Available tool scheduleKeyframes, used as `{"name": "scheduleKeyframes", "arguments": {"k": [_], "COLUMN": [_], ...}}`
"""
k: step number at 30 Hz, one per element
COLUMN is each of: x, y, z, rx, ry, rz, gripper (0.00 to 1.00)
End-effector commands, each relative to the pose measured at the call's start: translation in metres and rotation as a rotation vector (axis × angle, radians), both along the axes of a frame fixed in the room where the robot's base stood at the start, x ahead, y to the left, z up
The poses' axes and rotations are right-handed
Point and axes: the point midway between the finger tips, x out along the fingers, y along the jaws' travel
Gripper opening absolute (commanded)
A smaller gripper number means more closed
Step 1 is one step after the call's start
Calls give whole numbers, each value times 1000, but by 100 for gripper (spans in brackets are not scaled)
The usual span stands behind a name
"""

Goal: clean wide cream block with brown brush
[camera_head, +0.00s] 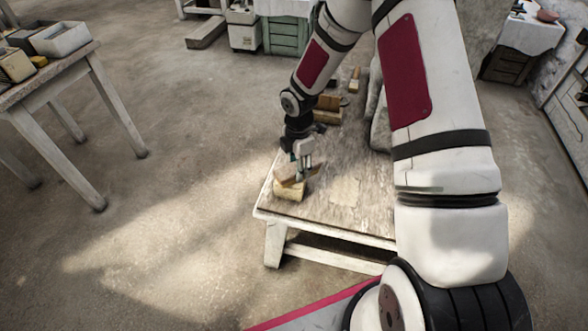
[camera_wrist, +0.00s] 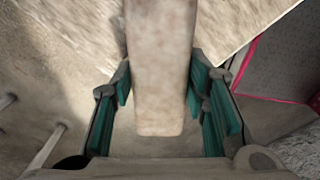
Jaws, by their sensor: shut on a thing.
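My gripper (camera_head: 301,168) is at the front left corner of the low work table (camera_head: 345,190). It is shut on the brown brush (camera_head: 314,177), which sits tilted between the fingers. In the wrist view the long, pale brown brush handle (camera_wrist: 160,70) lies between the teal finger pads. A cream block (camera_head: 289,194) lies on the table directly under the gripper and brush. The brush appears to be at or just above the block's top; I cannot tell whether they touch. The wrist view does not clearly show the block.
Several small blocks (camera_head: 328,103) lie farther back on the table. A grey stone-like form (camera_head: 377,115) stands on its right side, partly behind my arm. Another table with boxes (camera_head: 62,38) stands at the left. The floor between the tables is clear.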

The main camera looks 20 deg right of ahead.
Motion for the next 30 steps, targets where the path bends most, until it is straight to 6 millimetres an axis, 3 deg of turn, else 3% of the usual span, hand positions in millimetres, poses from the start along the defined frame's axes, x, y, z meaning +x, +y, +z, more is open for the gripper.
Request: {"name": "scheduleKeyframes", "arguments": {"k": [10,21,30], "x": [0,-18,-18], "y": [-3,10,10], "z": [2,1,1], "rx": [0,-1,-1], "ry": [1,1,0], "rz": [0,1,0], "gripper": [19,19,19]}}
